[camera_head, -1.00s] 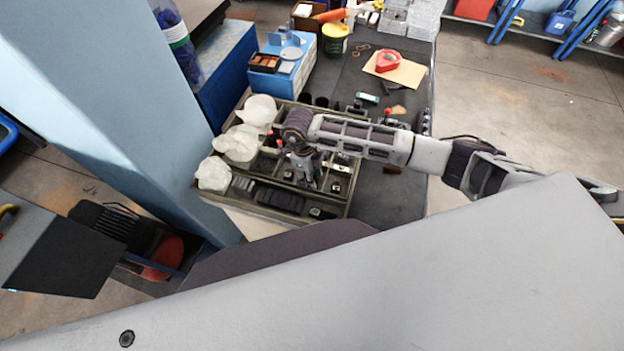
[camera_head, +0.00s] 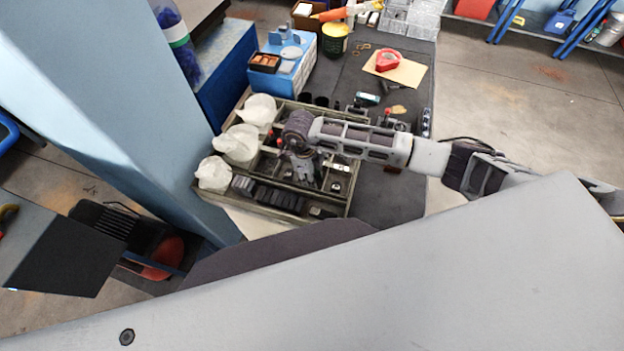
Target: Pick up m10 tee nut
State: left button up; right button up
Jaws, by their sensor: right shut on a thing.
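My right gripper (camera_head: 308,184) points down into a compartment of the divided tray (camera_head: 272,216) on the bench. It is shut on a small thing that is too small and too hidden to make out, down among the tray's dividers. Small metal nuts (camera_head: 335,187) lie in a compartment just right of the fingers. I cannot tell which of these pieces is the m10 tee nut. My left gripper is not in view.
White crumpled bags (camera_head: 238,144) fill the tray's left side, with dark blocks (camera_head: 278,198) at its front. Behind stand a blue box (camera_head: 284,62) and a dark green tub (camera_head: 335,40). A red tape roll (camera_head: 387,60) lies on a yellow envelope (camera_head: 411,73).

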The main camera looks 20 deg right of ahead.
notch_tip(320, 180, up, 10)
jog(key=b, duration=0.1)
dwell(0.7)
jog(key=shift+s, duration=0.1)
dwell(0.5)
